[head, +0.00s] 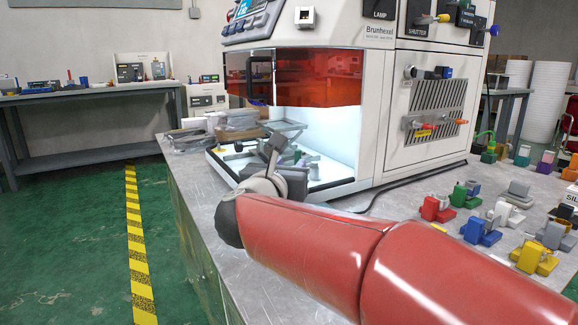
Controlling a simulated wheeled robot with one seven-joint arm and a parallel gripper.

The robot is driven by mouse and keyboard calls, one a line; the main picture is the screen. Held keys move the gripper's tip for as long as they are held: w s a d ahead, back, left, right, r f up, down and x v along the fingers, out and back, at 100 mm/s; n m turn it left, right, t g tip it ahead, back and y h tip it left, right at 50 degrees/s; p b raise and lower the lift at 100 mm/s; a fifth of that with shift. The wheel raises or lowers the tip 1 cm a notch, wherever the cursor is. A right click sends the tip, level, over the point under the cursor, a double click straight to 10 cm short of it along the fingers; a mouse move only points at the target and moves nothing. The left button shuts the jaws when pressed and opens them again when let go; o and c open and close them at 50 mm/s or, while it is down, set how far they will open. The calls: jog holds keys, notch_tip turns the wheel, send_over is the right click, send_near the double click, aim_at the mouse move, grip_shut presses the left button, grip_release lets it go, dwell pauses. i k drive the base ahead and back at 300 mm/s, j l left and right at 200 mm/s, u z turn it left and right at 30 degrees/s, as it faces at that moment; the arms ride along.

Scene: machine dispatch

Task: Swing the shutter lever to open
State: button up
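The shutter lever (432,19) is on the upper right panel of the white machine (380,85), just above the printed word SHUTTER. My red arm reaches in from the lower right, and my gripper (275,148) is low in front of the machine's open bay, well left of and below the lever. It does not touch the lever. The fingers are small and partly hidden by the wrist, so I cannot tell whether they are open or shut.
A LAMP switch (382,8) sits left of the lever, and a blue-tipped control (492,31) sits to its right. An orange tinted window (310,78) covers the bay's upper part. Several coloured blocks (481,231) stand on the bench at right. A yellow-striped floor line (139,240) runs at left.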

aim_at(443, 18)
jog(key=k+j, duration=0.15)
jog(key=k, duration=0.35)
jog(key=k+j, duration=0.15)
jog(key=k, duration=0.35)
